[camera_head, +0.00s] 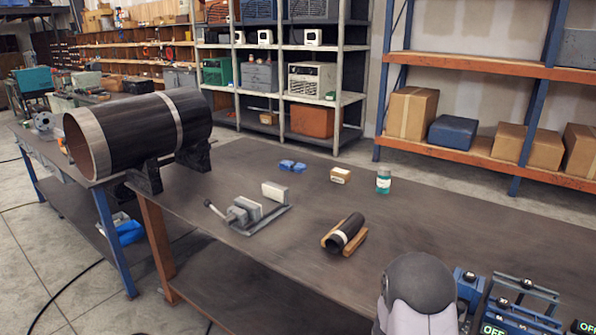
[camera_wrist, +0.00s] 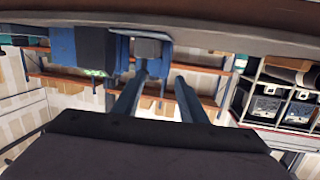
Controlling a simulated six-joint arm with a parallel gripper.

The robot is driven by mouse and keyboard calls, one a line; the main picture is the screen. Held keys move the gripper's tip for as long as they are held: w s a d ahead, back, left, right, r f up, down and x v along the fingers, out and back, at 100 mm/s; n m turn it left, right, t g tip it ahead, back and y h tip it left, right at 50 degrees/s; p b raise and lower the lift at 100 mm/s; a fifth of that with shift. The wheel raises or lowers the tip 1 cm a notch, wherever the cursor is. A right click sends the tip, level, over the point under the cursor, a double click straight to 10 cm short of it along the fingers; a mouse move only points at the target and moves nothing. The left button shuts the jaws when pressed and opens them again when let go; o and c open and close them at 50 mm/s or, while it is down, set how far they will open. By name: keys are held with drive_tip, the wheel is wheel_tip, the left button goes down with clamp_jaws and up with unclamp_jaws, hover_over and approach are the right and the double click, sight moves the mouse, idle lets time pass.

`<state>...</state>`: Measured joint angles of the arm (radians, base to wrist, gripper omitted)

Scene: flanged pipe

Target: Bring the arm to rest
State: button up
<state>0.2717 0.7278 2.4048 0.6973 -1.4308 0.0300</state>
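In the wrist view my gripper (camera_wrist: 162,77) shows as two slim blue-grey fingers rising from a dark block at the bottom edge. The fingers stand apart with nothing held between them, so it looks open and empty. In the head view my arm shows only as a rounded dark grey and white part (camera_head: 418,292) at the bottom right; the gripper itself is out of that frame. The wrist picture is upside down, with the brown workbench edge (camera_wrist: 270,45) along the top and the shelving below it.
On the bench (camera_head: 330,290) are a large dark pipe (camera_head: 140,127) on black supports, a vise (camera_head: 247,213), a small pipe piece (camera_head: 346,232) on a wooden cradle, a teal-labelled jar (camera_head: 383,181), a small box (camera_head: 340,175) and blue pieces (camera_head: 292,166). Blue devices (camera_head: 468,285) stand beside my arm.

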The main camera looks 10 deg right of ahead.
drive_tip(key=w+a+y, duration=0.1)
drive_tip(key=a, duration=0.1)
drive_tip(key=w+a+f+n+y, duration=0.1)
drive_tip(key=w+a+y, duration=0.1)
drive_tip(key=shift+a+f, duration=0.1)
drive_tip(key=shift+f, duration=0.05)
drive_tip(key=a+f+n+g+y+p, duration=0.15)
drive_tip(key=a+n+y, duration=0.5)
drive_tip(key=a, duration=0.85)
drive_tip(key=s+a+r+n+g+y, duration=0.1)
drive_tip(key=s+a+g, duration=0.3)
drive_tip(key=s, duration=0.6)
drive_tip(key=s+a+r+n+g+y, duration=0.2)
drive_tip(key=s+a+n+g+y, duration=0.1)
drive_tip(key=s, duration=0.7)
drive_tip(key=shift+s+a+g, duration=0.2)
drive_tip(key=shift+a+g, duration=0.25)
drive_tip(key=shift+a, duration=0.2)
drive_tip(key=shift+f, duration=0.1)
wheel_tip(320, 180, down, 27)
drive_tip(key=b, duration=2.7)
drive_tip(key=shift+f, duration=0.2)
